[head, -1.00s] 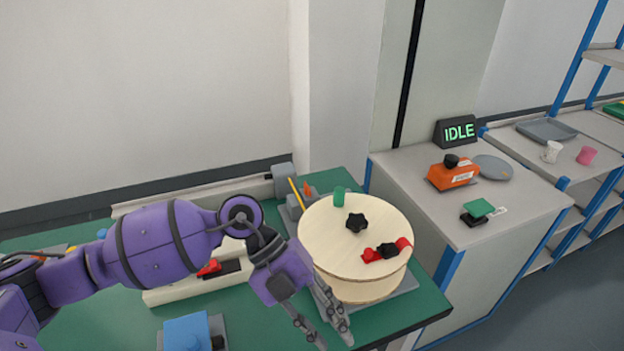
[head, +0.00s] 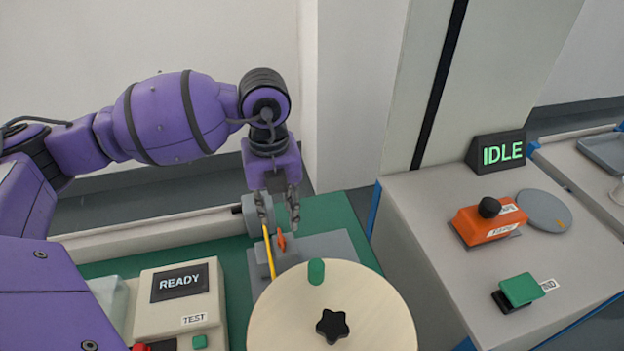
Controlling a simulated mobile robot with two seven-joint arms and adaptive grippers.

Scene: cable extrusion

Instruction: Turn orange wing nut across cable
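The small orange wing nut (head: 282,242) stands on a grey block fixture (head: 330,249) behind the wooden spool. The yellow cable (head: 269,252) runs from a grey cylinder (head: 257,214) past the nut's left side toward the spool. I cannot tell exactly how the nut's wings lie relative to the cable. My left gripper (head: 279,222) points down just above the nut, its fingers apart on either side. It is open and empty, and I see no contact with the nut. My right gripper is not in view.
The round wooden spool (head: 282,325) with a green peg (head: 316,271) and black star knob (head: 332,326) stands in front. A READY test box (head: 157,310) is at left. The grey bench at right holds an IDLE display (head: 497,151), an orange device (head: 483,226) and a green-topped clamp (head: 520,290).

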